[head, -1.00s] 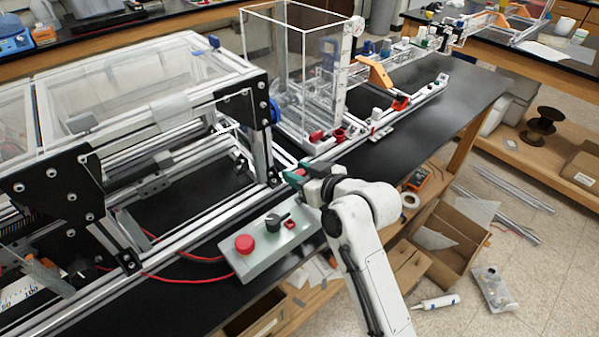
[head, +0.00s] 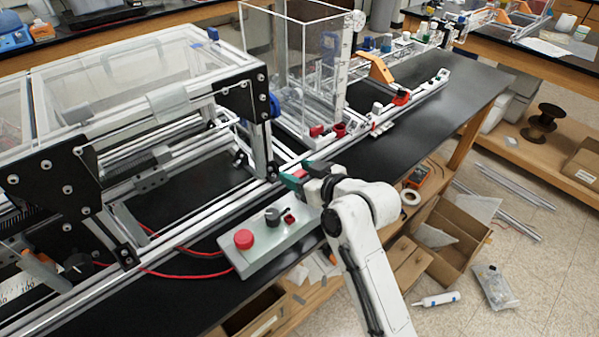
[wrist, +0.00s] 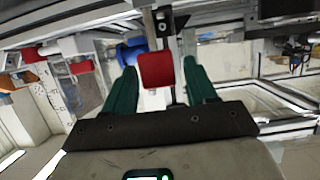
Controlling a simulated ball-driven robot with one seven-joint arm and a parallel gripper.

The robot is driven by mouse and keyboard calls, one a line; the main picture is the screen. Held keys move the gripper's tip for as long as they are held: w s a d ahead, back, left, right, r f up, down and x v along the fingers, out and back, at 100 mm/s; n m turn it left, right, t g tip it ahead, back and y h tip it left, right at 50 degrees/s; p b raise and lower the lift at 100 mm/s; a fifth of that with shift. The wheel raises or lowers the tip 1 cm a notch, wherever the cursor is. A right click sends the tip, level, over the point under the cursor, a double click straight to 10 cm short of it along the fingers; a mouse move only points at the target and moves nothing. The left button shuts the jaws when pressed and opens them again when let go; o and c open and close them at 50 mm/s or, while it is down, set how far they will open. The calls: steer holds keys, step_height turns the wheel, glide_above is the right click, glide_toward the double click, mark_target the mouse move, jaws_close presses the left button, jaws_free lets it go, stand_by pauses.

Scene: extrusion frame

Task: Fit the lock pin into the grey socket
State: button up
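My gripper (wrist: 160,75) has two green fingers, one on each side of a red block (wrist: 155,70), which I take to be the lock pin's handle. The fingers appear closed on it, though a thin gap seems to show on its right. In the head view my gripper (head: 293,177) is above the near edge of the bench, behind the control box, with a bit of red between the green fingers. The pin's shaft is hidden. I cannot clearly make out the grey socket; grey metal rails and a post (wrist: 150,25) lie beyond the red block.
A control box (head: 262,258) with a red button (head: 244,239) stands just in front of my gripper. The extrusion frame (head: 200,207) fills the left. A clear case (head: 300,60) stands behind, with red knobs (head: 317,130) at its foot. Black bench top (head: 420,120) is clear at right.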

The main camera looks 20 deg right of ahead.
steer(key=shift+o, duration=0.8)
steer(key=b+v, duration=0.1)
steer(key=v, duration=1)
steer(key=shift+b, duration=0.35)
steer(key=shift+w, duration=0.1)
steer(key=s+d+f+m+g+h, duration=0.25)
steer(key=s+f+g, duration=0.45)
steer(key=s+f, duration=0.8)
steer(key=s+d+f+m+g+h, duration=0.1)
steer(key=s+f+g, duration=0.4)
steer(key=s, duration=0.8)
step_height(320, 180, down, 2)
steer(key=shift+s+d+f+m+h, duration=0.1)
steer(key=shift+s+d+m+h, duration=0.3)
steer(key=shift+d+h, duration=0.2)
